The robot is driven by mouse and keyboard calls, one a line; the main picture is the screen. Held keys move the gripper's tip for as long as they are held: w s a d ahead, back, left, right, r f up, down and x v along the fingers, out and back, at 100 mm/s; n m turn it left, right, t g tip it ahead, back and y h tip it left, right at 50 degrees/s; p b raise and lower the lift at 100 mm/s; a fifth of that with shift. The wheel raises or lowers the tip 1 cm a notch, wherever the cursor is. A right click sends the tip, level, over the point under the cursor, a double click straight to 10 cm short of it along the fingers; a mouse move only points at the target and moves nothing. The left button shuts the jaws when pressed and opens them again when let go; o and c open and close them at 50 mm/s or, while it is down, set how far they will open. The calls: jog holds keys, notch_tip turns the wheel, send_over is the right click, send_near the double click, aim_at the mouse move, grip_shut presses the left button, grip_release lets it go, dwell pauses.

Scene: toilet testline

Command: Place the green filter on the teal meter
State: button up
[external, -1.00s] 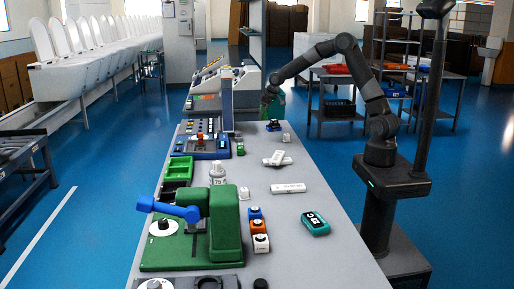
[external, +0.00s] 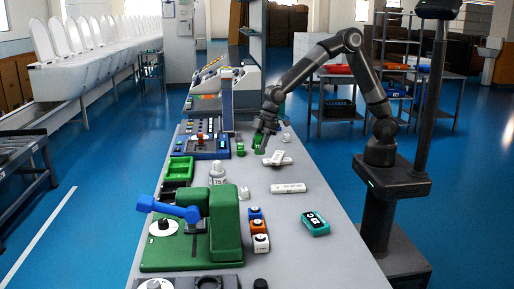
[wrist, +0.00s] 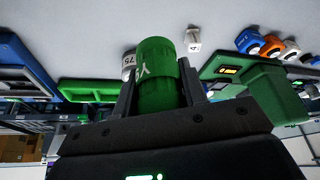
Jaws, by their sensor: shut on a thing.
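My gripper (external: 262,147) is shut on the green filter (wrist: 158,75), a green cylinder with pale lettering that sits between the two fingers in the wrist view. In the external view the green filter (external: 259,145) shows small and partly covered by the fingers, over the far part of the table. The teal meter (external: 315,223) lies flat at the near right of the table, with a dark face and white marks. It is well apart from my gripper. I cannot make it out in the wrist view.
A white device (external: 277,160) lies close to my gripper, and a white bar (external: 288,188) lies between it and the meter. A green press (external: 222,225) with a blue lever, a white bottle (external: 217,173) and several small blocks stand at left. The table around the meter is clear.

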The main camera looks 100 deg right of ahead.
jog(key=s+a+n+y, duration=0.1)
jog(key=s+a+n, duration=0.35)
jog(key=a, duration=0.95)
jog(key=n+g, duration=0.1)
jog(key=g, duration=0.1)
send_over(313, 223)
jog(key=s+d, duration=0.1)
jog(key=d, duration=0.1)
notch_tip(313, 223, down, 6)
jog(key=shift+d+r, duration=0.1)
jog(key=shift+r, duration=0.05)
jog(key=shift+a+f, duration=0.3)
jog(key=shift+a, duration=0.1)
jog(key=shift+f+t+y, duration=0.3)
jog(key=shift+f, duration=1.65)
jog(key=shift+f, duration=0.15)
jog(key=o, duration=1)
